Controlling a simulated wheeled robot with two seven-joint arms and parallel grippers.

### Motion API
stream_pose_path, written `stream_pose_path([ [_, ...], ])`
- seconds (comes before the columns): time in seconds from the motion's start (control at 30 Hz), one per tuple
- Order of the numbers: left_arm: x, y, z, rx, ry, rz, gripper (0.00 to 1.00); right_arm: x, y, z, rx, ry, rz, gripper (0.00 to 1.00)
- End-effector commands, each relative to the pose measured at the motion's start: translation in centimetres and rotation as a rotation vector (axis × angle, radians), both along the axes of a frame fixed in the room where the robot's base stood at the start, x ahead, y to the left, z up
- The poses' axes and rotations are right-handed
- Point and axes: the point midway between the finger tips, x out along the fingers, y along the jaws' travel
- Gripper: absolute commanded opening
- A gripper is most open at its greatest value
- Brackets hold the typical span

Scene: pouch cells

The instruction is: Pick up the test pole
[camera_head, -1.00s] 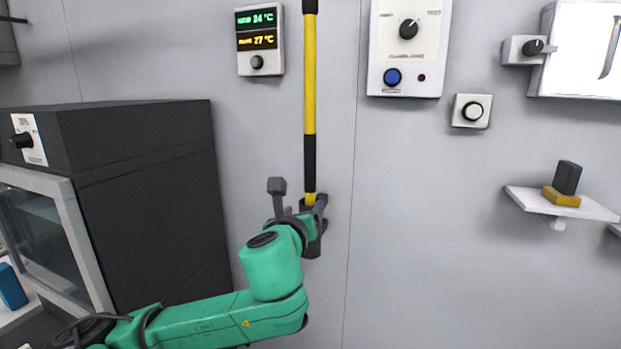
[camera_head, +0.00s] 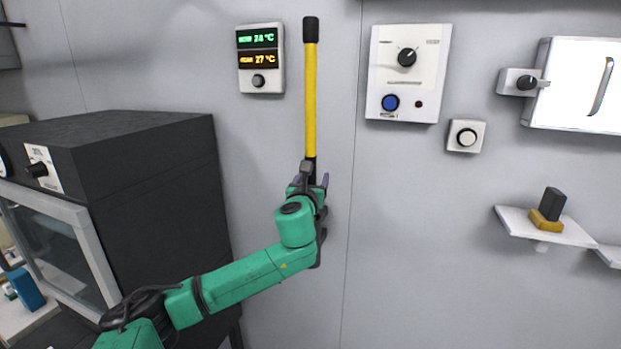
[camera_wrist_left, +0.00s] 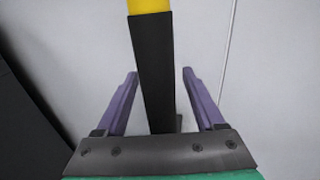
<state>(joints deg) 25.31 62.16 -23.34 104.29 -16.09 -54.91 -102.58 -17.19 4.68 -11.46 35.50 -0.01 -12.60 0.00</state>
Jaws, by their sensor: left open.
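The test pole (camera_head: 310,105) is a yellow rod with black ends, upright against the grey wall. Its lower end is hidden behind my left gripper. My left gripper (camera_head: 311,181) is at the pole's black lower section, with its fingers apart. In the left wrist view the pole's black section (camera_wrist_left: 153,70) stands between the two purple fingers of the gripper (camera_wrist_left: 155,90), with a gap on each side. My right gripper is not in view.
A dark cabinet (camera_head: 150,180) stands at the left. A temperature display (camera_head: 260,58), a knob panel (camera_head: 408,72) and a white button (camera_head: 466,136) are on the wall near the pole. A small shelf (camera_head: 515,222) juts out at the right.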

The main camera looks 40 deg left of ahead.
Motion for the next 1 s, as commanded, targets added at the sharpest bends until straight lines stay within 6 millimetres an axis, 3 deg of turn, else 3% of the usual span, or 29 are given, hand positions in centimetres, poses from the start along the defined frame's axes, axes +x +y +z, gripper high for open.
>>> stream_pose_path([
  [0.17,0.1,0.0,-0.1,0.001,-0.001,-0.001,0.70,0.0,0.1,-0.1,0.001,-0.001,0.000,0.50],
  [0.23,0.1,0.0,-0.1,0.000,0.000,-0.001,0.51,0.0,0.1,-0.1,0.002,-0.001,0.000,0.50],
  [0.37,0.0,0.0,-0.1,0.000,0.000,0.000,0.02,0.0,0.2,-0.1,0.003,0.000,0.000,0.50],
  [0.77,0.0,0.0,0.4,0.001,-0.003,0.000,0.00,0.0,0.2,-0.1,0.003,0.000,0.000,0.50],
  [0.87,0.0,0.1,1.3,0.000,-0.006,0.001,0.00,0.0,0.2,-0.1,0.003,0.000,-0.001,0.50],
  [1.0,0.0,0.0,4.2,0.000,-0.009,0.001,0.00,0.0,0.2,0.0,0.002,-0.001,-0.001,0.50],
])
